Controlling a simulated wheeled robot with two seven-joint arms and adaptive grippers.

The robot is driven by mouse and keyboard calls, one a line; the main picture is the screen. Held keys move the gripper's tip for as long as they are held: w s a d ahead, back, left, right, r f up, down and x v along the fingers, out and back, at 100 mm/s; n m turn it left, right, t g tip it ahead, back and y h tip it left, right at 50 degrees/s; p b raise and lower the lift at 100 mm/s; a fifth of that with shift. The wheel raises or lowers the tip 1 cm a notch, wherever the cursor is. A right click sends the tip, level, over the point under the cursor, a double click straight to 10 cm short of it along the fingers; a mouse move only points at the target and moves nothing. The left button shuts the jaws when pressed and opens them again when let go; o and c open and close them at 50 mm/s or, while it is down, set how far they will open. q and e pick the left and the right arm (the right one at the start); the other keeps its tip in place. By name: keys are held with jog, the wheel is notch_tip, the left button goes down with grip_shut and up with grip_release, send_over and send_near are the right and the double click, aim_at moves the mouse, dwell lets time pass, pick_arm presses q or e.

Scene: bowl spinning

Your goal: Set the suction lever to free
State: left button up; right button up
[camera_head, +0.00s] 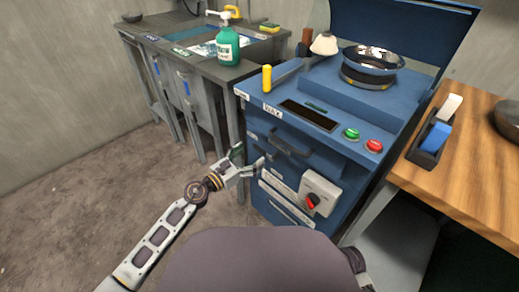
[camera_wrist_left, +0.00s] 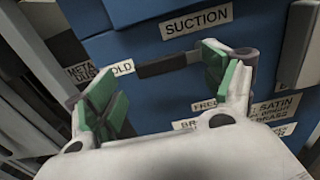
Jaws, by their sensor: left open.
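My left gripper (camera_head: 247,159) is open beside the left front side of the blue machine (camera_head: 343,154), low down. In the left wrist view its green-padded fingers (camera_wrist_left: 165,88) are spread apart. A dark bar, which looks like the suction lever (camera_wrist_left: 165,66), lies nearly level across the blue panel below the SUCTION label (camera_wrist_left: 197,22). Its left end is at the HOLD label (camera_wrist_left: 122,68); the FREE label (camera_wrist_left: 211,103) is lower right. The bar appears between the fingers; I cannot tell whether they touch it. The lever is not clear in the head view. My right gripper is not seen.
A grey switch box with a red knob (camera_head: 311,202) juts from the machine's front, right of the gripper. A dark drawer handle (camera_head: 290,146) is above it. A workbench with a green bottle (camera_head: 228,46) stands at left, a wooden table (camera_head: 470,155) at right.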

aim_at(258, 150)
pick_arm(q)
jog(key=x, duration=0.3)
jog(key=shift+w+d, duration=0.7)
jog(key=shift+d, duration=0.05)
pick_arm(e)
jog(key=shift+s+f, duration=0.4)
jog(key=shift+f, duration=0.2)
pick_arm(q)
jog(key=c, duration=1.4)
jog(key=shift+c, duration=0.3)
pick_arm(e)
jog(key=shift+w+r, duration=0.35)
